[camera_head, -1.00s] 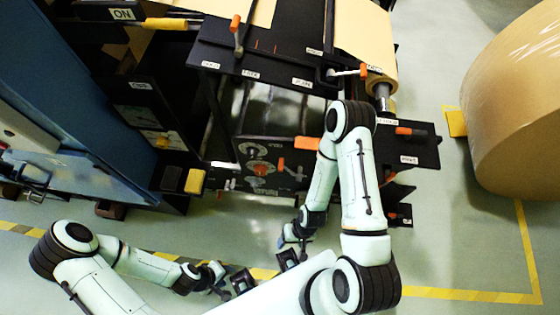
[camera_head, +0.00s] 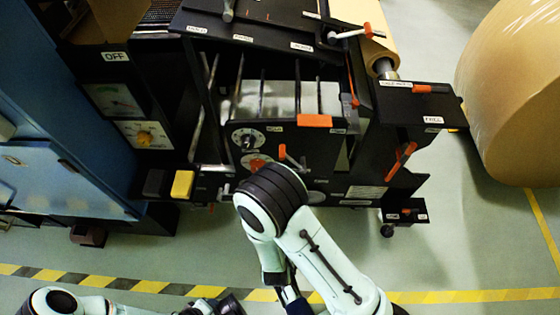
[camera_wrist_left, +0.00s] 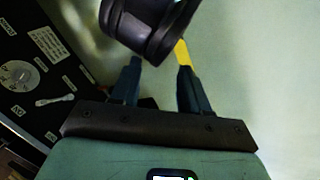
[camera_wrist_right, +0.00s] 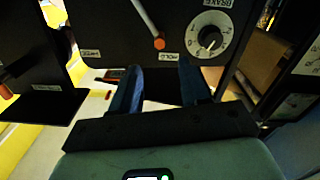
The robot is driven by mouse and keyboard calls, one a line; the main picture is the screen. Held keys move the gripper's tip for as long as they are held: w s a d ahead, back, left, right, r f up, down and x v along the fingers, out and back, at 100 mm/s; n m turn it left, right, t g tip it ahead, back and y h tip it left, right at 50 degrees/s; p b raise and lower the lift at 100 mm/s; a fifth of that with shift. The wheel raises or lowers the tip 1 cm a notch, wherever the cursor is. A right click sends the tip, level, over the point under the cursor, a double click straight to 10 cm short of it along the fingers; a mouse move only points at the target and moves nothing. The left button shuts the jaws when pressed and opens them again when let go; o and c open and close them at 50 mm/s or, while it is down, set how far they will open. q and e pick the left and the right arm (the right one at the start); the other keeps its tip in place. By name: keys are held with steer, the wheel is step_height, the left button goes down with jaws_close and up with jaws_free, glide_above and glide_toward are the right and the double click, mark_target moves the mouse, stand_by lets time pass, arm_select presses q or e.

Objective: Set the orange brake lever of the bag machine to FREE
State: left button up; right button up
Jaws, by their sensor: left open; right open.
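In the head view the black bag machine (camera_head: 345,170) carries several orange-tipped levers. An orange handle (camera_head: 420,88) lies on its right-hand plate, beside a small label that seems to read FREE (camera_head: 433,120). The right wrist view shows a lever with an orange end (camera_wrist_right: 159,42) beside a label that seems to read HOLD (camera_wrist_right: 169,57) and a dial marked BRAKE (camera_wrist_right: 210,36). I cannot tell surely which lever is the brake. My right gripper (camera_wrist_right: 157,88) is open and empty, just short of that panel. My left gripper (camera_wrist_left: 160,78) is open, with no lever between its fingers.
A blue cabinet (camera_head: 60,150) stands at left and a big kraft roll (camera_head: 515,95) at right. Striped floor tape (camera_head: 150,286) runs in front; the floor at lower right is clear.

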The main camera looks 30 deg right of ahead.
mark_target(282, 154)
steer(key=b+x, duration=0.1)
steer(key=x, duration=1.2)
steer(key=shift+w+d, duration=0.1)
steer(key=shift+w, duration=0.05)
jaws_close()
